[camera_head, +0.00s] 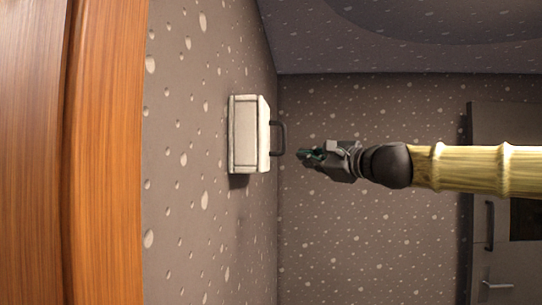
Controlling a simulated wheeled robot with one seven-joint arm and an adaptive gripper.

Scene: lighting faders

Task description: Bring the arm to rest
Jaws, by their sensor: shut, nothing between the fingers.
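My gripper (309,156) is at the end of my arm, which comes in from the right edge of the head view. Its dark fingers are shut with nothing between them and point left. They are a short way right of a white box (246,134) with a dark handle (281,138), with a visible gap between them in the picture. The box is fixed to the speckled surface at the left. The view appears turned on its side. No separate fader can be made out.
An orange wooden panel (105,150) fills the left edge. A dark cabinet (490,125) with handles stands at the right, partly behind my arm. The speckled wall (350,240) below my arm in the picture is bare, with free room around the gripper.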

